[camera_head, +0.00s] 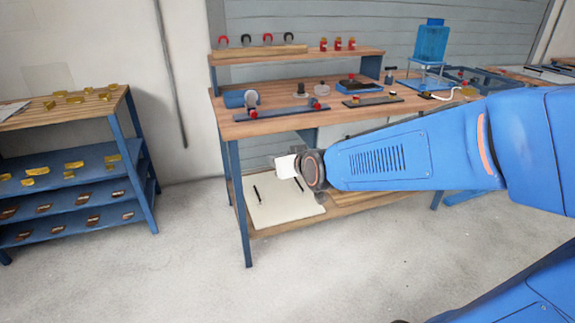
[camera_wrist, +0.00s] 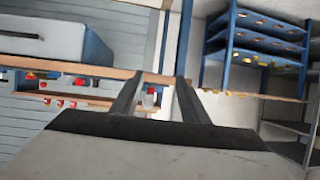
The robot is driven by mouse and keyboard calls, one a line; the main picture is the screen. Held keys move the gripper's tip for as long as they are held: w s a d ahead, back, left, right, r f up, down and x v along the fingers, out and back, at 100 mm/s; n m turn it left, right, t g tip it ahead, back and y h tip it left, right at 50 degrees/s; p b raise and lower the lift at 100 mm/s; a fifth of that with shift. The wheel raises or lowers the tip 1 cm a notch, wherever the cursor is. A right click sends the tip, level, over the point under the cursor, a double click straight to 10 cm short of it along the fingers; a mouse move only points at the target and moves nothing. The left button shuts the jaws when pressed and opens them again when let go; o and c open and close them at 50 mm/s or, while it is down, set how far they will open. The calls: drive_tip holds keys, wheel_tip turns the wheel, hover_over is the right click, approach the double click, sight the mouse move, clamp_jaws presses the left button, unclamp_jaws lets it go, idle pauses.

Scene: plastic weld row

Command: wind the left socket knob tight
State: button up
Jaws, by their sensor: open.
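A dark bar (camera_head: 285,112) lies along the front of the workbench top in the head view. It carries a red knob at its left end (camera_head: 253,114) and another red knob toward its right end (camera_head: 316,105). I take the left one for the left socket knob, but its socket is too small to make out. My gripper (camera_wrist: 156,80) is open, with two dark fingers apart in the wrist view. A small red thing (camera_wrist: 151,90) shows beyond and between them; I cannot tell which it is. In the head view my gripper hangs in front of the bench, below its top and away from the knobs.
The workbench top (camera_head: 228,131) also holds a blue roll (camera_head: 235,98), a second dark plate (camera_head: 372,100) and a blue stand (camera_head: 430,45). A raised shelf (camera_head: 345,55) runs behind. A lower shelf bears a pale board (camera_head: 285,207). A blue rack (camera_head: 140,180) stands left; floor between is clear.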

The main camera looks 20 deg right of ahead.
drive_tip(key=shift+s+d+f+g, duration=0.15)
drive_tip(key=shift+s+g, duration=0.1)
drive_tip(key=shift+s, duration=0.4)
drive_tip(key=shift+s+d+f+g, duration=0.15)
drive_tip(key=shift+s+g, duration=0.1)
drive_tip(key=shift+s, duration=0.4)
drive_tip(key=shift+a, duration=0.1)
drive_tip(key=t+h, duration=0.1)
drive_tip(key=t, duration=0.5)
approach(254, 115)
drive_tip(key=shift+m, duration=0.4)
drive_tip(key=w, duration=0.8)
drive_tip(key=shift+r, duration=0.15)
clamp_jaws()
